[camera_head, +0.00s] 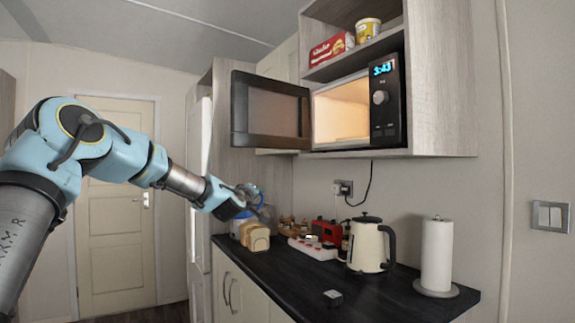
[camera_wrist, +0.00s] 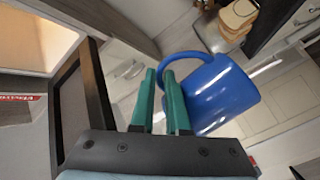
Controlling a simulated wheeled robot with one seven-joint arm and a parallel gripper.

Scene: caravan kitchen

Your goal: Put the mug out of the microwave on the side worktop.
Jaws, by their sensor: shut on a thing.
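My gripper (camera_wrist: 167,80) has green fingers shut on the handle of a blue mug (camera_wrist: 222,92) in the wrist view. The mug hangs to the right of the fingers and looks tilted there. In the head view, my gripper (camera_head: 246,196) is left of the microwave and below its open door, above the far end of the worktop. The mug is small and mostly hidden there. The microwave (camera_head: 390,92) is lit, with its door (camera_head: 270,112) swung wide open to the left. The dark side worktop (camera_head: 385,300) runs along the right wall below.

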